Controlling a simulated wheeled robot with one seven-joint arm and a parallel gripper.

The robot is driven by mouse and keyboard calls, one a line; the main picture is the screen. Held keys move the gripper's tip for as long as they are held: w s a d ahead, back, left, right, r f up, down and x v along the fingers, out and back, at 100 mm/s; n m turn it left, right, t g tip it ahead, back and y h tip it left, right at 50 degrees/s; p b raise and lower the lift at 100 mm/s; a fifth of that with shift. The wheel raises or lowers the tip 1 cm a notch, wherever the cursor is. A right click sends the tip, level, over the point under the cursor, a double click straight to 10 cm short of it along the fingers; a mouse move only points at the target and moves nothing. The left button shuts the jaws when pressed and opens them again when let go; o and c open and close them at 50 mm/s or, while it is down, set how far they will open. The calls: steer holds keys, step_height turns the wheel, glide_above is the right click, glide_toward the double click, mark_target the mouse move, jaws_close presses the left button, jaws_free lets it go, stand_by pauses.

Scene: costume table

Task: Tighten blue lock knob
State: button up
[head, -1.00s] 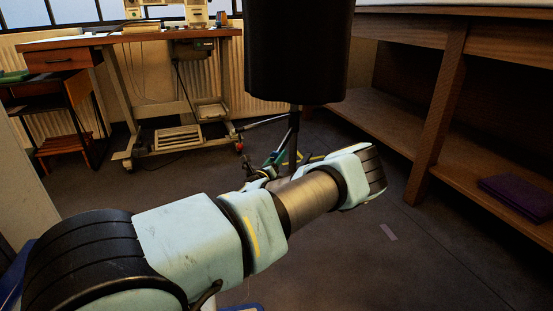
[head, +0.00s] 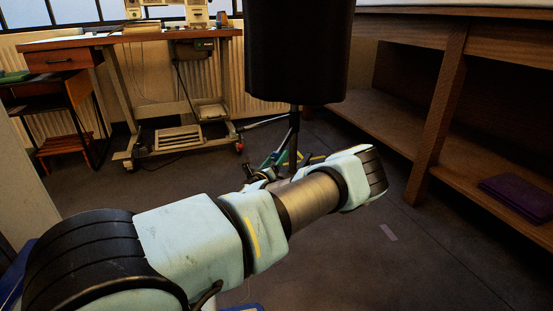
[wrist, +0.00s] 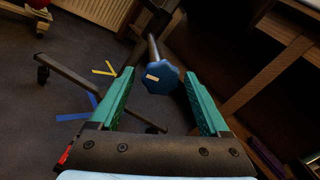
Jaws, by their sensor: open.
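The blue lock knob (wrist: 160,78) shows in the wrist view, a faceted blue knob with a pale mark on its face, at the end of a dark shaft. My gripper (wrist: 160,92) is open, with one green finger on each side of the knob in the picture. I see gaps between the knob and both fingers. Whether the knob lies fully between the fingertips in depth I cannot tell. In the head view the knob is not clearly visible; my arm and the stand's lower part cover that area.
A black dress form (head: 298,50) stands on a dark pole (head: 294,135) with legs on the floor. A wooden shelf unit (head: 440,115) is on the right, with a purple folded item (head: 517,196) on its lower shelf. A sewing table (head: 120,38) is at the back left.

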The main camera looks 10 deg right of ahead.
steer(key=p+v, duration=0.2)
steer(key=v, duration=0.8)
steer(key=shift+p, duration=0.3)
steer(key=w+a+n+g+y, duration=0.1)
steer(key=w+a+n+y, duration=0.2)
steer(key=a+n+y, duration=1.05)
steer(key=s+a+r+n+g+h+p, duration=0.1)
steer(key=s+a+r+n+g+h, duration=0.15)
steer(key=s+r+n+g, duration=0.6)
steer(key=s+a+r+n+g+h+p, duration=0.1)
steer(key=s+a+r+n+g, duration=0.3)
steer(key=s+r+n, duration=1)
steer(key=s+r+p, duration=0.3)
steer(key=r+p, duration=3.2)
steer(key=p, duration=0.3)
steer(key=shift+r+m, duration=0.2)
steer(key=shift+m, duration=0.1)
